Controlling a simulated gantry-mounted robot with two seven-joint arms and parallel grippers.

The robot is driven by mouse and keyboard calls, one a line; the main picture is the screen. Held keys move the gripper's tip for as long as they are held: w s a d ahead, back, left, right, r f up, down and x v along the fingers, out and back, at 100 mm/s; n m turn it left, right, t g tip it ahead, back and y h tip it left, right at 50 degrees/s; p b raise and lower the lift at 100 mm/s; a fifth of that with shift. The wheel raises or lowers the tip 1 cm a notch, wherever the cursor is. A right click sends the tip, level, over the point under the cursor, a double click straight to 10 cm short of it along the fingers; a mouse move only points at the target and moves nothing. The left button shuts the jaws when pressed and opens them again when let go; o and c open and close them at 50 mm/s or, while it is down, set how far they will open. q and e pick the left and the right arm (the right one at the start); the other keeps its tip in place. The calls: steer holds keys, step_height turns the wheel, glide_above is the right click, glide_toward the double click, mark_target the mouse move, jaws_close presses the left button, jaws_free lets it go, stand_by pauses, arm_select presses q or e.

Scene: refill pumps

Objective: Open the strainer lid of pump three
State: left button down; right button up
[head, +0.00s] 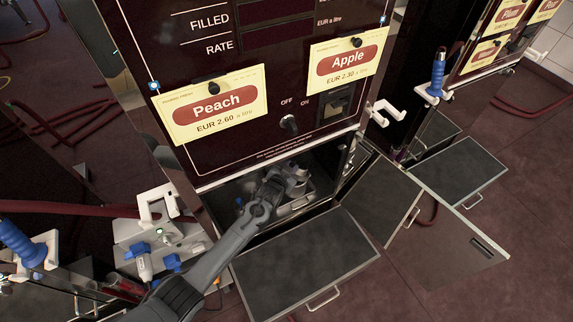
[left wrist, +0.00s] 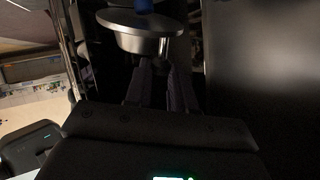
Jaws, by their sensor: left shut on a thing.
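A pump front with Peach and Apple cards (head: 270,80) has an open cabinet (head: 225,188) below it; I see no pump number. My left arm reaches into this cabinet. My left gripper (head: 280,182) is at a pale round metal fitting (head: 296,175) inside, partly hidden by the gripper. In the left wrist view, the fingers (left wrist: 163,72) are shut on a round metal piece with a wide flat rim, which looks like the strainer lid (left wrist: 142,38). The exact contact is dark. My right gripper is not in view.
Two dark cabinet doors stand open, one in front (head: 305,262) and one to the right (head: 378,200). A grey unit with blue-handled valves (head: 150,255) is at left. Blue nozzles (head: 437,75) and red hoses hang at the sides.

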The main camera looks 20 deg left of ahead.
arm_select(q)
steer(key=shift+w+d+r+m+g+p, duration=0.35)
steer(key=shift+w+r+g+p, duration=0.1)
steer(key=shift+p, duration=0.1)
steer(key=c, duration=0.9)
jaws_free()
steer(key=shift+c, duration=0.2)
steer(key=shift+s, duration=0.15)
steer(key=shift+s+r+p, duration=0.35)
steer(key=shift+s+p, duration=0.1)
steer(key=shift+p, duration=0.1)
steer(key=p+v, duration=0.4)
steer(key=v, duration=0.5)
steer(key=shift+s+d+p, duration=0.15)
steer(key=shift+s+p, duration=0.15)
steer(key=shift+p, duration=0.1)
